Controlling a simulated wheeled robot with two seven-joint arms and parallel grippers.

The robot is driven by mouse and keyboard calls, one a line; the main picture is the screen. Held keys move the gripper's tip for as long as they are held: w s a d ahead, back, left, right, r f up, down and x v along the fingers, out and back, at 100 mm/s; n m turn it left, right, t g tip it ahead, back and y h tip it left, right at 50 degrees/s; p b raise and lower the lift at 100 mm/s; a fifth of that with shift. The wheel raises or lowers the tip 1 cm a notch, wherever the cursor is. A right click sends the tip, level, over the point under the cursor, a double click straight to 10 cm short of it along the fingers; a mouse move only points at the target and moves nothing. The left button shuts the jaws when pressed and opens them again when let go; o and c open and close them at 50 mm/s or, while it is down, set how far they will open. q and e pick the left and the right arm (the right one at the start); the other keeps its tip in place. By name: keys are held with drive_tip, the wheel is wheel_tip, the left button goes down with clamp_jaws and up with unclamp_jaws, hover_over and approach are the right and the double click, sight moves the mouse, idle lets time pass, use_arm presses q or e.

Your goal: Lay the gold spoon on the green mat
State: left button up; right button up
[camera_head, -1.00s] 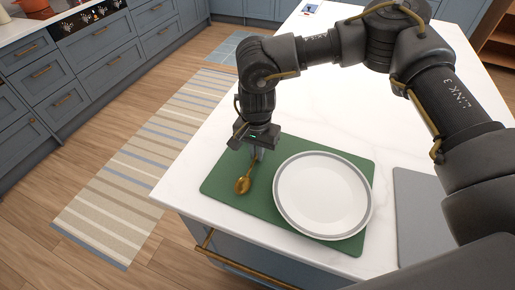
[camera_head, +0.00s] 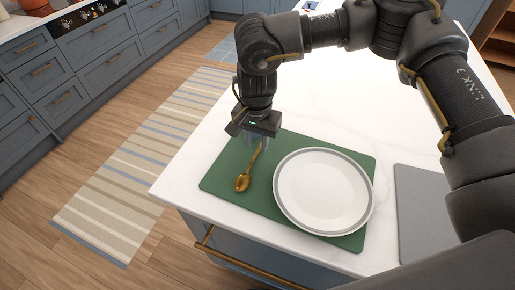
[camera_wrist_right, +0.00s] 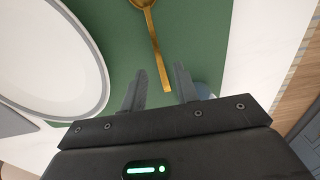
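The gold spoon (camera_head: 243,182) lies on the green mat (camera_head: 225,172), left of the plate, its bowl toward the near edge. In the right wrist view the spoon (camera_wrist_right: 152,40) lies on the mat (camera_wrist_right: 205,45), its handle end between the fingers in the picture. My right gripper (camera_head: 259,145) is over the handle end, pointing down. In the wrist view my right gripper (camera_wrist_right: 160,72) has its fingers apart, with gaps on both sides of the handle. My left gripper is not in view.
A white plate with a grey rim (camera_head: 323,191) sits on the mat, just right of the spoon. A grey board (camera_head: 424,215) lies further right. The white counter (camera_head: 205,140) is clear to the left and behind; its near edge is close to the mat.

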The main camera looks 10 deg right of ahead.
sight(257, 153)
wheel_tip(257, 153, up, 9)
drive_tip(key=b, duration=0.1)
idle(0.6)
